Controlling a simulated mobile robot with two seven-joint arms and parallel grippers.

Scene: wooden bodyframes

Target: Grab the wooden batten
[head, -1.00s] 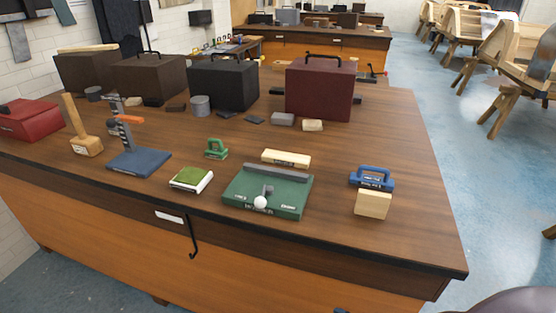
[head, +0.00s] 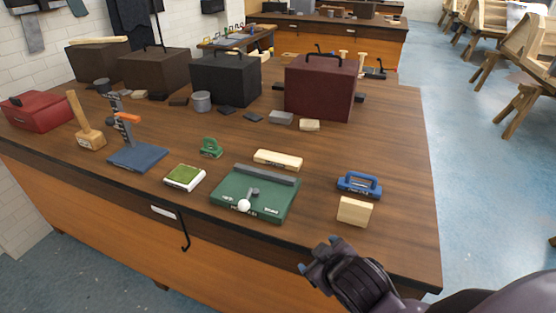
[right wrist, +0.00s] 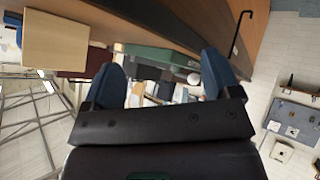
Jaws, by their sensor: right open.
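Several pale wooden pieces could be the batten. A long, thin strip (head: 99,40) lies on top of a dark box at the far left. A short bar (head: 278,159) lies behind the green board, and a squarish block (head: 355,211) sits near the front right of the bench. My right gripper (head: 318,262) is in front of the bench's front edge, below the squarish block. In the right wrist view its two blue fingers (right wrist: 160,75) are apart with nothing held between them. A pale block (right wrist: 55,45) shows at that view's upper left. My left gripper is out of view.
The green board (head: 255,194) with a white ball lies near the front edge. A blue-handled tool (head: 359,185) is behind the squarish block. A maroon case (head: 319,88) stands further back. The bench's right side is clear.

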